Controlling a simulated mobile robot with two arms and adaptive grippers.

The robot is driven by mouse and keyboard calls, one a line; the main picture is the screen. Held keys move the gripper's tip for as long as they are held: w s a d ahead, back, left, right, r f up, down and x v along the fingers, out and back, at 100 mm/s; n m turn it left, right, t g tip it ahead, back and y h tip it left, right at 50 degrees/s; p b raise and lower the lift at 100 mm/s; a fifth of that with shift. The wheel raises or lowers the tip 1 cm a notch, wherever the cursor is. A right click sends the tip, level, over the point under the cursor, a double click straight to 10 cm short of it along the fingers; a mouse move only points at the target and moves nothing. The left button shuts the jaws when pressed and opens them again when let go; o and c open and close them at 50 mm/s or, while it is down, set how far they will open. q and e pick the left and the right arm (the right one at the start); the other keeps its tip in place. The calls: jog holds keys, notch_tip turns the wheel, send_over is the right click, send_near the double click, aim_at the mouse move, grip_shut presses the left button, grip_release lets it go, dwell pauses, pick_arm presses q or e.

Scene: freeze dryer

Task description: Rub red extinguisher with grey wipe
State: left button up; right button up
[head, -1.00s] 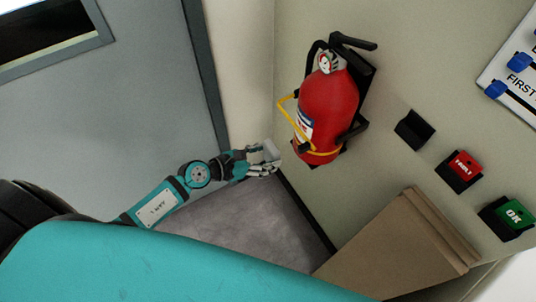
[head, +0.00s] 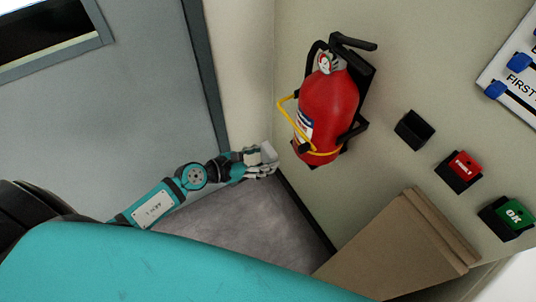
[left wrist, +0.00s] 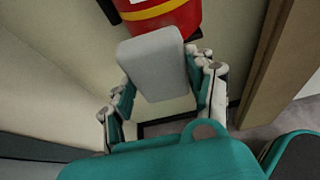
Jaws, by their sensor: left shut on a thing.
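The red extinguisher (head: 328,108) hangs upright in a black bracket on the wall, with a yellow strap and a white label. Its lower part shows at the top of the left wrist view (left wrist: 168,16). My left gripper (head: 264,162) is shut on the grey wipe (head: 269,152), a pale block. In the left wrist view the wipe (left wrist: 155,64) sits between the fingers (left wrist: 160,85) and overlaps the extinguisher's lower edge in the picture. In the head view a gap shows between the wipe and the extinguisher. My right gripper is not in view.
A black box (head: 414,130), a red-topped box (head: 460,170) and a green OK box (head: 508,217) are on the wall at right. A grey door (head: 120,110) is at left. The floor (head: 250,225) between looks clear.

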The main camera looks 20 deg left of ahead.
aim_at(295, 145)
pick_arm(q)
jog(key=w+d, duration=0.1)
jog(key=w+d+p, duration=0.1)
jog(key=shift+w+r, duration=0.2)
jog(key=shift+w, duration=0.1)
jog(key=shift+w+d+f+p, duration=0.1)
jog(key=shift+w+d+p, duration=0.2)
jog(key=shift+w+d, duration=0.45)
jog(key=shift+w+d, duration=0.55)
jog(key=shift+w, duration=0.35)
jog(key=shift+p, duration=0.3)
jog(key=s+d+p, duration=0.2)
jog(key=d, duration=0.1)
jog(key=shift+s+d+p, duration=0.1)
jog(key=shift+s+p, duration=0.1)
jog(key=shift+p, duration=0.1)
